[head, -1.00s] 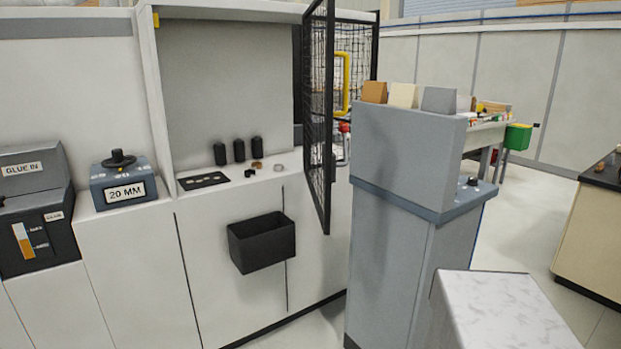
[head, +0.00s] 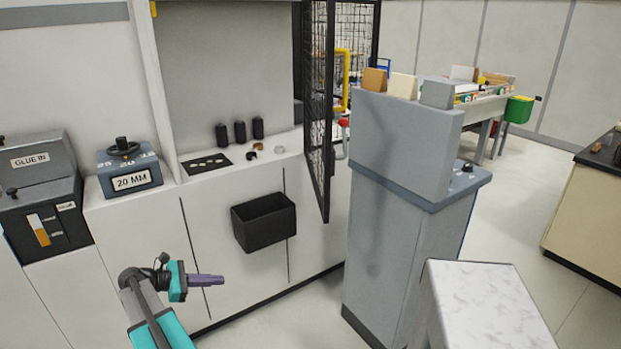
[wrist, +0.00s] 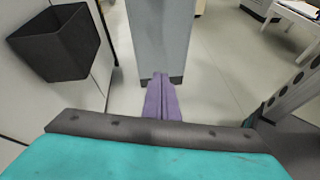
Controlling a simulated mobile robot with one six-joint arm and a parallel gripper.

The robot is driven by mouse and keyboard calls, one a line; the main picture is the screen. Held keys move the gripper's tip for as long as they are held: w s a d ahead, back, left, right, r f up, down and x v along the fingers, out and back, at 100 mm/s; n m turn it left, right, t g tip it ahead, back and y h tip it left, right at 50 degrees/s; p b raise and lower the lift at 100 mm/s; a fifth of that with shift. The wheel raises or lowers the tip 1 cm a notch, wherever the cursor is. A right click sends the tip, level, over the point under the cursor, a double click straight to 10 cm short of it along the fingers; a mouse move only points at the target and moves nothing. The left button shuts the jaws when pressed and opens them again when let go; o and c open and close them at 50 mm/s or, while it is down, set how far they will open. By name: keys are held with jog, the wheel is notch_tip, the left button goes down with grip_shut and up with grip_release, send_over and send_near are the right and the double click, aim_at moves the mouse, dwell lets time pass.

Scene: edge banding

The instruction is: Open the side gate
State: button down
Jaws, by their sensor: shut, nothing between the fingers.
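The side gate looks to be the black-framed mesh panel (head: 319,120) in the head view, standing out from the right end of the white cabinet and seen nearly edge-on. A yellow bar handle (head: 342,78) shows just right of it; I cannot tell which panel it is fixed to. My gripper (head: 221,280) is at the lower left, well below and left of the mesh panel, in front of the cabinet and touching nothing. Its purple fingers are together and empty, also in the wrist view (wrist: 161,76). The gate is not seen in the wrist view.
A black bin (head: 264,222) hangs on the cabinet front, between my gripper and the gate; it also shows in the wrist view (wrist: 62,42). A grey pedestal (head: 385,230) stands close right of the gate. A marble-topped block (head: 485,300) is nearer. Floor between cabinet and pedestal is clear.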

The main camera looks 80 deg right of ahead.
jog(key=s+d+r+g+y+p, duration=0.1)
jog(key=s+d+r, duration=0.3)
jog(key=r, duration=0.6)
jog(key=s+d+r+m+g+y+p, duration=0.1)
jog(key=s+d+r, duration=0.4)
jog(key=r, duration=0.6)
jog(key=s+d+r+m+g+y+p, duration=0.1)
jog(key=s+d+r+g, duration=0.3)
jog(key=r, duration=0.6)
jog(key=s+d+p, duration=0.1)
jog(key=s, duration=0.1)
jog(key=shift+s+r+g+p, duration=0.3)
jog(key=shift+r+g, duration=0.1)
jog(key=shift+s, duration=0.15)
jog(key=p+x, duration=0.4)
jog(key=x, duration=0.9)
jog(key=shift+s+d+p, duration=0.15)
jog(key=shift+s+p, duration=0.15)
jog(key=shift+p, duration=0.05)
jog(key=shift+f, duration=0.1)
jog(key=shift+s, duration=0.1)
